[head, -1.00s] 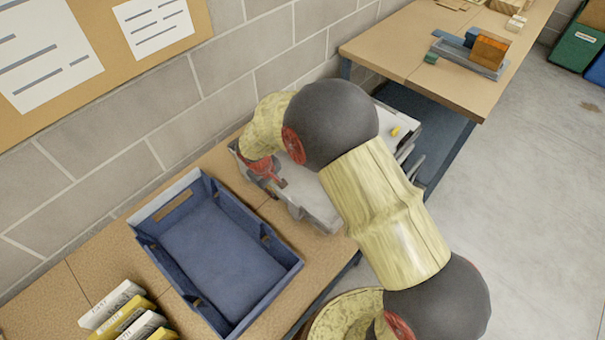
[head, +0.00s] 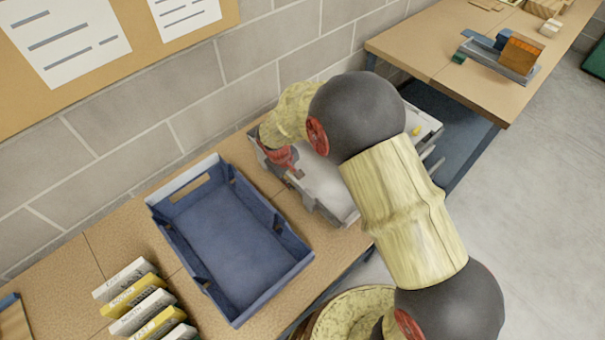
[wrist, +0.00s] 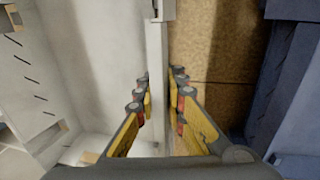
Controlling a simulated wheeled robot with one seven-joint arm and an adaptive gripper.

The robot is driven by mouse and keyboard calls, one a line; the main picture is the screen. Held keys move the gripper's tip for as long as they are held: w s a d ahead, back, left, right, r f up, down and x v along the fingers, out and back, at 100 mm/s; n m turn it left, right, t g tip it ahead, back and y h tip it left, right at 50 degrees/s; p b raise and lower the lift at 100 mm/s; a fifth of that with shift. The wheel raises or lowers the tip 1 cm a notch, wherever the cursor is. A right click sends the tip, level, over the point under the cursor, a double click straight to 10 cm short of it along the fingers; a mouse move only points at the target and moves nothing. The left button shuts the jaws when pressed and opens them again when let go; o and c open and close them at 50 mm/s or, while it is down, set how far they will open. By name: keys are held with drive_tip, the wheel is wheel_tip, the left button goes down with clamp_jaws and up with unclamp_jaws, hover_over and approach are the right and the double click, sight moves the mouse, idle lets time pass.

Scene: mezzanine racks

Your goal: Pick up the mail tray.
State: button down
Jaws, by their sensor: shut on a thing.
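A pale grey-white tray (head: 328,200) sits on the brown worktop by the wall, partly hidden under my arm in the head view. My gripper (head: 295,172) reaches down at its near left side. In the wrist view, my gripper (wrist: 160,82) has one finger on each side of the tray's thin upright wall (wrist: 157,50), shut on it. The tray's pale inside lies left of the wall, with dark slots at the far left. A blue open tray (head: 232,240) with handle cut-outs stands to the left, empty and apart from my gripper.
Several white and yellow boxes (head: 140,300) stand in a row at the front left. A second table (head: 440,55) at the upper right carries a grey tray (head: 500,62) with an orange block. A round tub (head: 345,318) stands below the worktop. A narrow worktop strip separates the two trays.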

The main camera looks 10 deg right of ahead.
sight(290, 174)
drive_tip(key=shift+r, duration=0.4)
wheel_tip(290, 174, up, 3)
drive_tip(key=shift+f+p, duration=0.1)
drive_tip(key=shift+p, duration=0.4)
drive_tip(key=s+a+r+p, duration=0.1)
drive_tip(key=s+a+r, duration=0.2)
drive_tip(key=s+r, duration=0.6)
drive_tip(key=s, duration=0.4)
drive_tip(key=shift+s+r+p, duration=0.2)
drive_tip(key=shift+s+p, duration=0.15)
drive_tip(key=shift+p, duration=0.05)
wheel_tip(290, 174, up, 5)
drive_tip(key=p, duration=0.3)
drive_tip(key=shift+f, duration=0.2)
